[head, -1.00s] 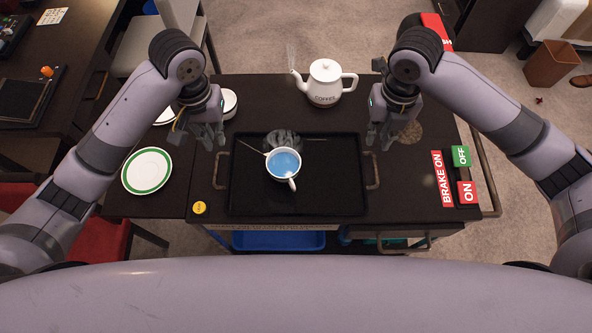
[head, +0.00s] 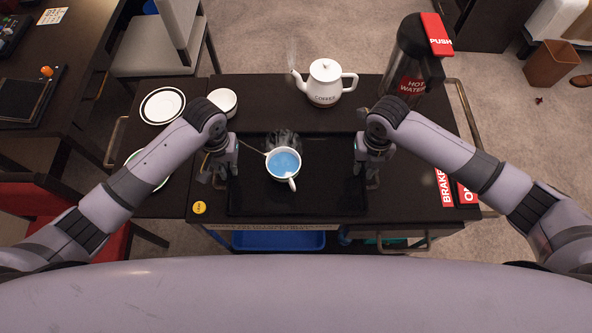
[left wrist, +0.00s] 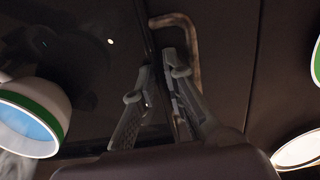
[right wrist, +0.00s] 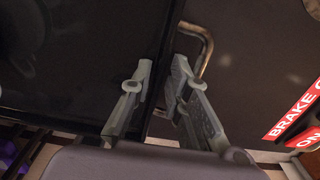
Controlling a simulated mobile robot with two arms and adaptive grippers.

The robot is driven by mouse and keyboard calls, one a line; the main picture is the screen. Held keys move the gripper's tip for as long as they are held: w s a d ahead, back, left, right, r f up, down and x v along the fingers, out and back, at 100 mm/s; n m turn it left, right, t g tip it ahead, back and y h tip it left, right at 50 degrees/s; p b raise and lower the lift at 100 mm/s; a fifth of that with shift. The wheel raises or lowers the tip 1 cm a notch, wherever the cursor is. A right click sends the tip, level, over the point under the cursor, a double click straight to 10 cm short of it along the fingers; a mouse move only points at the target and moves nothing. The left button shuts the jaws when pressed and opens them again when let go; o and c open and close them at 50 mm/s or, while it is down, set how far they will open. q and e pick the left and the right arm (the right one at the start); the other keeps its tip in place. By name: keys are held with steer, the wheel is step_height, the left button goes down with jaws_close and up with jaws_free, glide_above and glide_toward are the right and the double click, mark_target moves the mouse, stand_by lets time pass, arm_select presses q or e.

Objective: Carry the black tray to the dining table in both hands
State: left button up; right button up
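The black tray (head: 330,192) lies flat on a dark trolley top (head: 270,95). A white cup (head: 284,164) of blue liquid stands on it, steam rising. My left gripper (head: 220,177) is at the tray's left handle (left wrist: 159,22); in the left wrist view its fingers (left wrist: 158,70) are apart, one overlapping the handle. My right gripper (head: 368,178) is at the right handle (right wrist: 206,42); its fingers (right wrist: 161,68) are also apart in the right wrist view. The fingers partly hide both handles, so I cannot tell whether they touch. A dark table (head: 85,50) stands at the left.
A coffee pot (head: 325,83) and a hot water flask (head: 413,60) stand behind the tray. Plates (head: 162,105) and a white bowl (head: 223,101) are at the left. A chair (head: 150,50) and a red seat (head: 40,200) stand beside the table. Carpet is open behind the trolley.

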steer(key=shift+c, duration=0.4)
jaws_close()
stand_by(0.5)
